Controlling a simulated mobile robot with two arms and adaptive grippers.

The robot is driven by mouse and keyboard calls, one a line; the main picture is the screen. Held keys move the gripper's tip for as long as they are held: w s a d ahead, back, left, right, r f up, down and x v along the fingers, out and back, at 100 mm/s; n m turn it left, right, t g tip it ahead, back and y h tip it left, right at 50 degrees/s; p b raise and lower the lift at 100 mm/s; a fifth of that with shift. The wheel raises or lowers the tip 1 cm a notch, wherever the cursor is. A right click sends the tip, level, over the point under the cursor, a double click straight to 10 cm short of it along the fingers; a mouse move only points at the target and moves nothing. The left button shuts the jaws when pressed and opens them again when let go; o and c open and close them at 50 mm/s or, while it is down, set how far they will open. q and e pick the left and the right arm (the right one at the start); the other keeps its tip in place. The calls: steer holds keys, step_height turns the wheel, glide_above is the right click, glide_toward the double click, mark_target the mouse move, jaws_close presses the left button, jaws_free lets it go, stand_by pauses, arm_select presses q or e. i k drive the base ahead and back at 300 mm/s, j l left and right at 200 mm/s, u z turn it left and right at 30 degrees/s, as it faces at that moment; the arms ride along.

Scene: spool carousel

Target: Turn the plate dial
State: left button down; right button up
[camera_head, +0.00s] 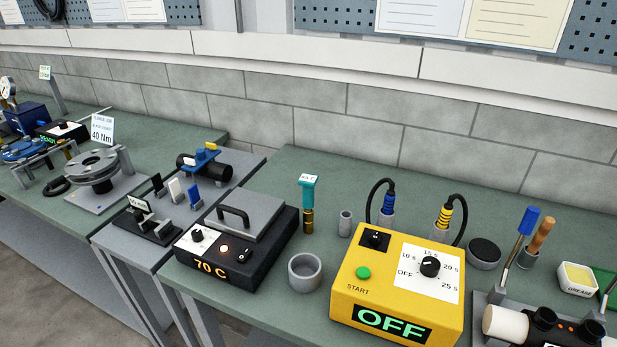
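The plate is a black box (262,268) with a grey lid and a dark handle (233,215) on top. It stands on the green bench left of centre. Its front display (210,268) reads 70 C in orange. The plate dial (198,236) is a small black knob on a white scale panel at the left of its sloping face; its scale marks are too small to read. A small lamp (224,249) glows beside it, and a black switch (243,255) sits further right. Neither of my grippers is in view.
A yellow box (350,290) showing OFF stands right of the plate, with its own dial (430,267). A grey cup (305,272) and a teal-topped tool (308,200) stand between them. A black fixture (150,228) is close left. Free bench lies behind the plate.

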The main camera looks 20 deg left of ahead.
mark_target(197, 234)
steer(key=u, duration=1.35)
